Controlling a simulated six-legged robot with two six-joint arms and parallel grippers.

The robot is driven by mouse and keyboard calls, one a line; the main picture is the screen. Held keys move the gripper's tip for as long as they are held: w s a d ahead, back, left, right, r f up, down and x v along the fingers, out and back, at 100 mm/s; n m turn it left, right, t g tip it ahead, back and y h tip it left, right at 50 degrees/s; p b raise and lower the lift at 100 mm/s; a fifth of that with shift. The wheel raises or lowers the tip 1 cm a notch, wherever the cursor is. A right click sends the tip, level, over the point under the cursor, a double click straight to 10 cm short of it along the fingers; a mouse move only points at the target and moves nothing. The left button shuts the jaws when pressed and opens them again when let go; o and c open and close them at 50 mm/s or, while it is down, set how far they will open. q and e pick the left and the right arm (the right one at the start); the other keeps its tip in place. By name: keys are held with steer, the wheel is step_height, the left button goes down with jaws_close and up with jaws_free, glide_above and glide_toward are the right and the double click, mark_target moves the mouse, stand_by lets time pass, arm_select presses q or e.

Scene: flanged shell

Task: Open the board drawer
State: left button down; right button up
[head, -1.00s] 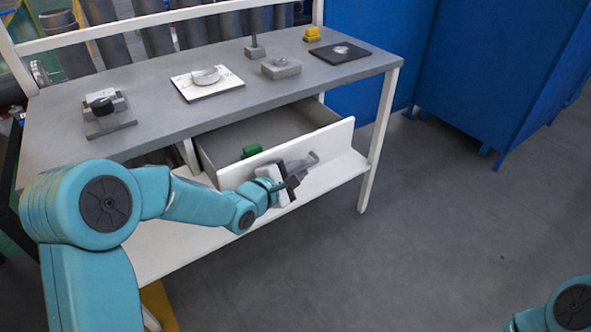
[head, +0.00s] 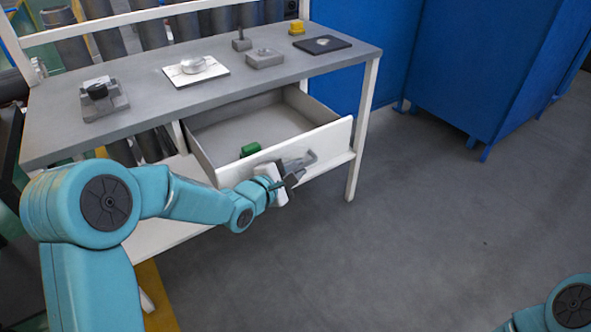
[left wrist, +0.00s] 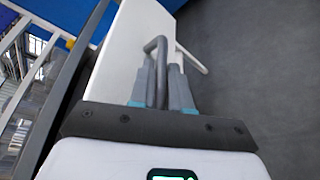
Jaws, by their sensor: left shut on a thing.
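The board drawer (head: 262,112) stands pulled out from under the grey bench top, its white front facing me. A green block (head: 250,149) lies inside it near the front. My left gripper (head: 290,176) is at the drawer front, shut on the grey bar handle (head: 307,160). In the left wrist view the two fingers (left wrist: 163,85) close around the handle (left wrist: 190,58), beside the white drawer front (left wrist: 128,45). My right gripper is not in view.
The bench top (head: 135,75) carries a grey clamp-like fixture (head: 104,98), a white plate with a round part (head: 196,70), a grey block (head: 265,59), a dark plate (head: 322,44) and a yellow piece (head: 297,27). Blue cabinets (head: 490,70) stand behind right. The floor (head: 400,230) at right is clear.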

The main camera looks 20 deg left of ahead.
arm_select(q)
steer(key=shift+a, duration=0.1)
steer(key=c, duration=1.4)
jaws_free()
steer(key=shift+c, duration=0.2)
steer(key=p+v, duration=0.2)
steer(key=v, duration=1.4)
steer(key=shift+a, duration=0.1)
